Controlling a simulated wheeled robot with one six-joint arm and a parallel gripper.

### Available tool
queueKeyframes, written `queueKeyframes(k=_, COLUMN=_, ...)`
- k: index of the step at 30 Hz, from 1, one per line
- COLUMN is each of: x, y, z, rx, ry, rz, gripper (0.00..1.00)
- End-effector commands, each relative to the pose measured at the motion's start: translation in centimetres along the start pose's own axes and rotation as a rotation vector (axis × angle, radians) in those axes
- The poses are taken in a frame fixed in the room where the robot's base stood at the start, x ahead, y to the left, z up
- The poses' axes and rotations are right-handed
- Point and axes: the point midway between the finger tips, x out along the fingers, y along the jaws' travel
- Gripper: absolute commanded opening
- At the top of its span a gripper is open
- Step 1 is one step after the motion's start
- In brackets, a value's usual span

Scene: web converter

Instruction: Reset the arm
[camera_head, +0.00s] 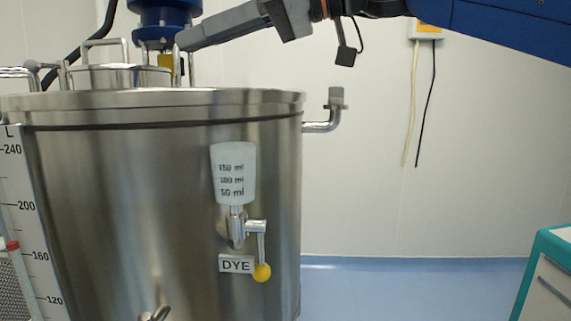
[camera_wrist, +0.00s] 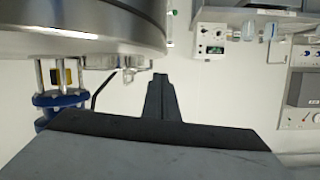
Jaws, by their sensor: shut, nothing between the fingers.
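My gripper (camera_head: 188,40) reaches in from the upper right in the head view, its closed fingers pointing left. It shows above the rim of a large steel tank (camera_head: 130,200), close to the blue motor (camera_head: 165,15) over the lid in the picture. In the wrist view my gripper (camera_wrist: 160,78) shows as a dark narrow tip, shut and empty. The tank (camera_wrist: 80,35) also shows there at upper left, with the blue part (camera_wrist: 60,99) below it. I cannot tell whether the fingers touch anything.
A dye cup (camera_head: 234,173) with a yellow-knobbed lever (camera_head: 262,271) sits on the tank front. A pipe (camera_head: 322,125) juts from its right side. A teal-edged cabinet (camera_head: 548,275) stands at lower right. Floor between tank and cabinet is clear. Wall equipment (camera_wrist: 212,38) shows in the wrist view.

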Motion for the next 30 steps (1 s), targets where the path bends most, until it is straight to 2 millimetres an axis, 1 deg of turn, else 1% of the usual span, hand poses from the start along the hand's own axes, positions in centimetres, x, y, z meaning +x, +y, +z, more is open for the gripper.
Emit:
queueKeyframes(k=5, x=-0.7, y=2.1, z=3.0, rx=0.049, ry=-0.041, rz=0.069, gripper=0.00)
queueKeyframes(k=8, x=-1.2, y=3.5, z=5.3, rx=0.085, ry=-0.070, rz=0.118, gripper=0.00)
queueKeyframes(k=11, x=-2.0, y=5.2, z=8.0, rx=0.129, ry=-0.103, rz=0.177, gripper=0.00)
queueKeyframes(k=14, x=-3.2, y=7.1, z=11.8, rx=0.187, ry=-0.146, rz=0.253, gripper=0.00)
queueKeyframes(k=15, x=-3.8, y=8.0, z=13.7, rx=0.214, ry=-0.166, rz=0.292, gripper=0.00)
queueKeyframes(k=17, x=-4.9, y=9.3, z=16.8, rx=0.261, ry=-0.198, rz=0.355, gripper=0.00)
queueKeyframes(k=18, x=-5.8, y=10.2, z=19.0, rx=0.293, ry=-0.220, rz=0.398, gripper=0.00)
queueKeyframes(k=20, x=-7.0, y=11.3, z=22.3, rx=0.341, ry=-0.252, rz=0.463, gripper=0.00)
queueKeyframes(k=21, x=-7.9, y=11.9, z=24.6, rx=0.372, ry=-0.272, rz=0.505, gripper=0.00)
queueKeyframes(k=22, x=-8.6, y=12.4, z=26.2, rx=0.395, ry=-0.287, rz=0.538, gripper=0.00)
queueKeyframes(k=23, x=-9.3, y=12.7, z=27.9, rx=0.417, ry=-0.302, rz=0.570, gripper=0.00)
queueKeyframes(k=24, x=-10.3, y=13.2, z=30.2, rx=0.449, ry=-0.321, rz=0.613, gripper=0.00)
queueKeyframes(k=26, x=-11.7, y=13.7, z=33.6, rx=0.493, ry=-0.350, rz=0.675, gripper=0.00)
queueKeyframes(k=27, x=-12.7, y=13.9, z=35.8, rx=0.523, ry=-0.368, rz=0.717, gripper=0.00)
queueKeyframes(k=29, x=-14.1, y=14.1, z=39.2, rx=0.566, ry=-0.395, rz=0.780, gripper=0.00)
queueKeyframes(k=30, x=-15.1, y=14.1, z=41.5, rx=0.594, ry=-0.412, rz=0.821, gripper=0.00)
